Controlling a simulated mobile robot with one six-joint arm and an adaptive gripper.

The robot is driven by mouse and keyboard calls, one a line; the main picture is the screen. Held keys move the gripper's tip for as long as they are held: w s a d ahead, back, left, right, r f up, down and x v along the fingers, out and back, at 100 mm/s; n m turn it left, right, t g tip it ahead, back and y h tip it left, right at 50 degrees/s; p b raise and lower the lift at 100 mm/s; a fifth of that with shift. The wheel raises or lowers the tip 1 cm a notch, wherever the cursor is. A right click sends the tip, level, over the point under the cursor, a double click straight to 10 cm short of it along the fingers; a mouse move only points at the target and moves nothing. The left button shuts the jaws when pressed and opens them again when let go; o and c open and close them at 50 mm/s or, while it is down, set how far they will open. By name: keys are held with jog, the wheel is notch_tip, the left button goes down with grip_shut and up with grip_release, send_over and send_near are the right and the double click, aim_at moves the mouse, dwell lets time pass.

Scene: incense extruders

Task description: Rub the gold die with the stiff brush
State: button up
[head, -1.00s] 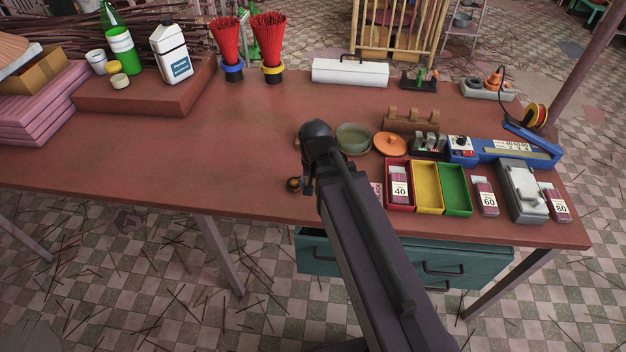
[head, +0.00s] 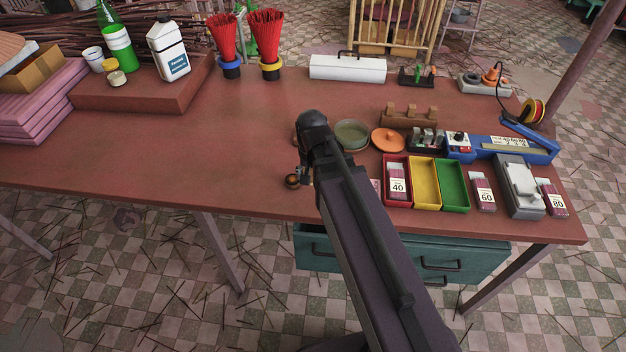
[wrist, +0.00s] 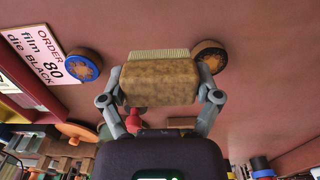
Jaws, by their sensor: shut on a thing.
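My gripper (wrist: 161,98) is shut on the stiff brush, a brown wooden block (wrist: 160,83) with a pale bristle strip along its upper edge in the wrist view. A round die with a golden-brown rim and dark patterned face (wrist: 209,55) is just beyond the brush's right end, partly behind my right finger. It seems to be the gold die, and shows in the head view (head: 292,181) left of my arm near the table's front edge. I cannot tell whether brush and die touch. A blue-faced die (wrist: 82,66) lies to the left in the wrist view. My arm hides the brush in the head view.
An order card (wrist: 45,53) reads film 80, die BLACK. A green bowl (head: 352,134), an orange lid (head: 388,140) and red, yellow and green trays (head: 425,205) stand right of my arm.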

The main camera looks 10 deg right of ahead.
jog(key=w+r+p, duration=0.3)
jog(key=w, duration=0.9)
jog(key=w+d+r+p, duration=0.1)
jog(key=w+r+p, duration=0.3)
jog(key=w, duration=0.8)
jog(key=shift+w+d+r, duration=0.15)
jog(key=shift+w, duration=0.05)
